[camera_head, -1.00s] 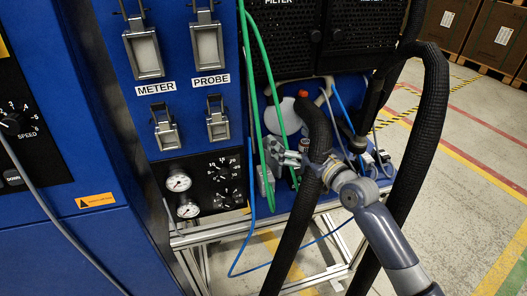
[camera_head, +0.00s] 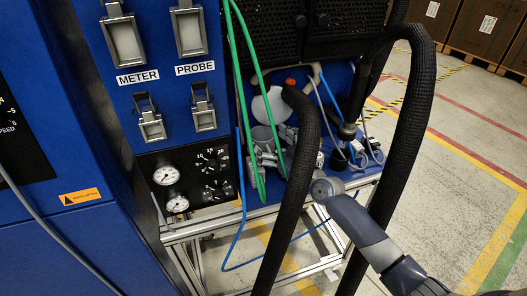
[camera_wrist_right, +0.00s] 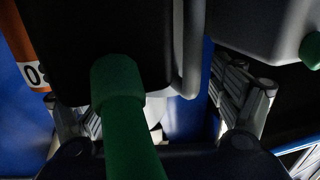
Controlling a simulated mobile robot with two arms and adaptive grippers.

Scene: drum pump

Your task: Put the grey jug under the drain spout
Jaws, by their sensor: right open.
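My right gripper (camera_head: 268,156) reaches into the blue shelf, behind the black hoses and beside the green hoses. A grey, cup-like vessel (camera_head: 263,137) shows just above it, partly covered; it looks like the grey jug. In the right wrist view my right gripper (camera_wrist_right: 158,112) is open, its two fingers apart. A dark container (camera_wrist_right: 150,25) with a grey handle (camera_wrist_right: 188,45) fills the upper middle, in shadow. I cannot tell whether the fingers touch it. I cannot pick out the drain spout. My left gripper is not in view.
A green hose (camera_wrist_right: 122,120) crosses close before the wrist camera. Thick black hoses (camera_head: 405,150) hang in front of the shelf. A white round vessel (camera_head: 268,104) stands behind. A grey container (camera_wrist_right: 262,30) is at upper right in the wrist view. Floor at right is clear.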

